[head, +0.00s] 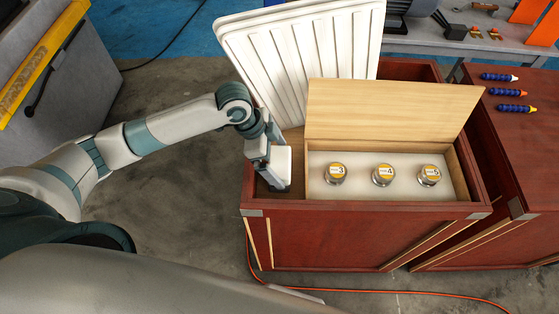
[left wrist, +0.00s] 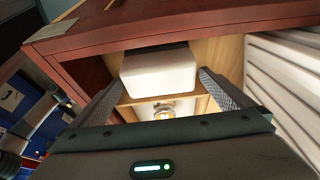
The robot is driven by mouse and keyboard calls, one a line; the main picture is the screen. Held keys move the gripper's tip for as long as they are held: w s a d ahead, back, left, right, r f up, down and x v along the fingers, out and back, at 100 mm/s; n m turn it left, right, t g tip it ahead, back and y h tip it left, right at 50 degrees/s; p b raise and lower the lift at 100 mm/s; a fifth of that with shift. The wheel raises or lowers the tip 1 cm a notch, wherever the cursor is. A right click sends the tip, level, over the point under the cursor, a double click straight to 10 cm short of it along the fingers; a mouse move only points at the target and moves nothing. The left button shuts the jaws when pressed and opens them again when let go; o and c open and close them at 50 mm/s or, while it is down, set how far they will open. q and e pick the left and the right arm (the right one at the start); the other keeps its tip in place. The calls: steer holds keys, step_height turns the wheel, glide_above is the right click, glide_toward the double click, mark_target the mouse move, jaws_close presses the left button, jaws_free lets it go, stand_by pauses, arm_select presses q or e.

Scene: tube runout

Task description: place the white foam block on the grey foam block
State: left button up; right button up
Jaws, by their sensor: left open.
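The white foam block (head: 281,164) is in the narrow left compartment of the red wooden crate. In the left wrist view the white block (left wrist: 158,72) lies between my two fingers, and a dark grey surface, apparently the grey foam block (left wrist: 155,47), shows directly against its far edge. The white block seems to sit on the grey one; their contact is mostly hidden. My left gripper (left wrist: 168,95) is open, with a finger on either side of the white block and visible gaps. In the head view my left gripper (head: 268,165) reaches down into the compartment. My right gripper is not seen.
The red crate (head: 330,235) has a wooden divider beside a white foam bed with three numbered jars (head: 383,174). A wooden board (head: 390,112) and a ribbed white panel (head: 310,60) lean behind. Blue tubes (head: 512,108) lie on the right cabinet.

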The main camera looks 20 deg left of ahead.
arm_select(q)
steer(key=b+v, duration=0.1)
steer(key=v, duration=0.9)
steer(key=shift+a+r+b, duration=0.2)
steer(key=shift+r+b, duration=0.1)
steer(key=shift+r, duration=0.05)
steer(key=shift+f, duration=0.15)
